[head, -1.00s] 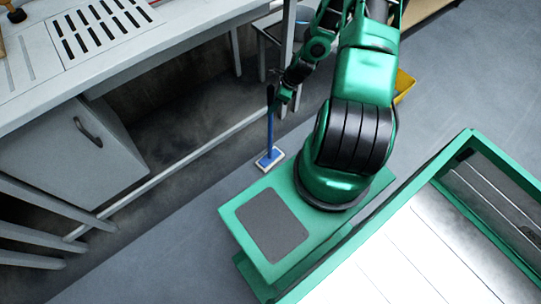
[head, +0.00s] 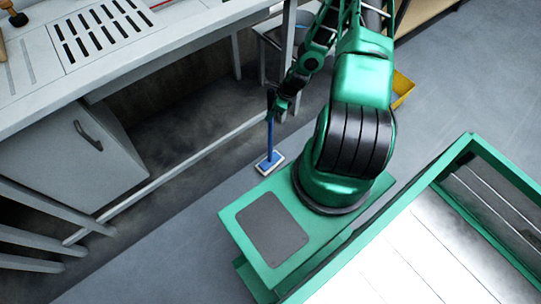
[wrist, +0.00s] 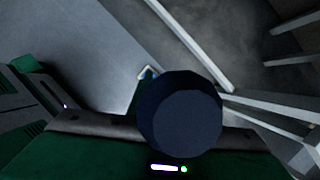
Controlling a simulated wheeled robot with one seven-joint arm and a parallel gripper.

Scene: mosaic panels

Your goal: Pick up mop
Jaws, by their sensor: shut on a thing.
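The mop is a blue pole with a flat white-edged head (head: 269,163), seen in the head view just beyond the green platform of my base. It stands nearly upright, its pole rising to my gripper (head: 279,107). My gripper is shut on the upper part of the pole. In the wrist view the dark round end of the mop handle (wrist: 180,117) fills the middle, between the jaws of my gripper (wrist: 150,130). The fingertips are partly hidden. I cannot tell whether the mop head touches the floor.
A grey counter (head: 150,45) with a slotted panel runs along the left, with a cabinet (head: 75,155) and a low rail (head: 165,180) beneath. A yellow bin (head: 402,88) stands behind my arm. Grey floor is open at the right.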

